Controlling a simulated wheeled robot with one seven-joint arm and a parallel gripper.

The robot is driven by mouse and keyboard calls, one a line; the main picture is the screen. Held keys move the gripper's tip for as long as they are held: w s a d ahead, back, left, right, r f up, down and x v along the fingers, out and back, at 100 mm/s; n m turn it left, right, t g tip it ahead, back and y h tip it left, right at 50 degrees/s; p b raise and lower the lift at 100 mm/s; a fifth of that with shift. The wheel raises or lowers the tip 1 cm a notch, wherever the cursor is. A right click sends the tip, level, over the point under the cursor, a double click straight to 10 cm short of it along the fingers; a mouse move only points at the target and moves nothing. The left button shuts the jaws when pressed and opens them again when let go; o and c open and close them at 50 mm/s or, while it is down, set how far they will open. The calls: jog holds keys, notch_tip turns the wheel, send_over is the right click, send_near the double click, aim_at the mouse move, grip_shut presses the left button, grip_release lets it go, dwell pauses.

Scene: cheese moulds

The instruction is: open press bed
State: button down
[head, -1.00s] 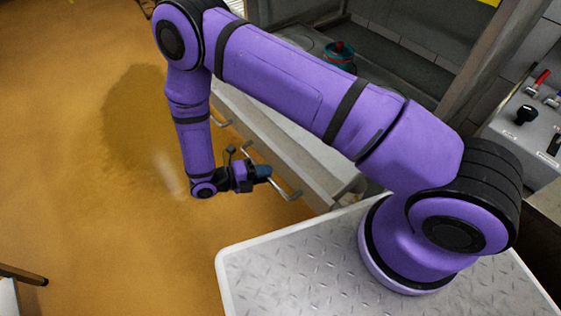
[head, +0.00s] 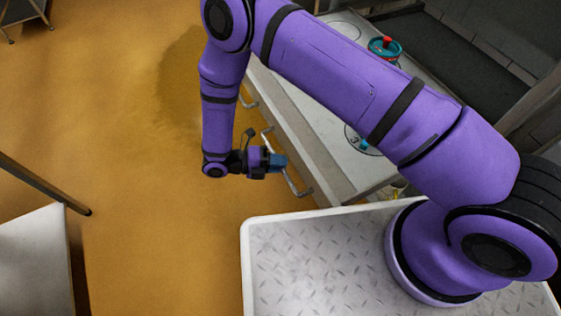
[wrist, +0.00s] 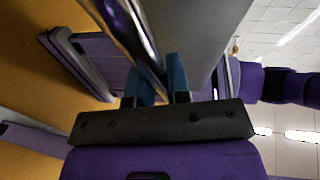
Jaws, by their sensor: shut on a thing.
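My upper arm hides part of the bed's top, and I cannot tell how far the front is pulled out.
A teal pot with a red knob (head: 385,47) stands on the bed's far top. A grey-topped table (head: 35,255) is at the lower left, with a dark bar (head: 45,185) beside it. The ochre floor (head: 140,130) left of my arm is clear.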

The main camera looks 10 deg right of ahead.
jog(key=c, duration=1.1)
grip_release()
jog(key=a+r, duration=0.2)
jog(key=a, duration=0.8)
jog(key=shift+w+a, duration=0.3)
jog(key=shift+a, duration=0.05)
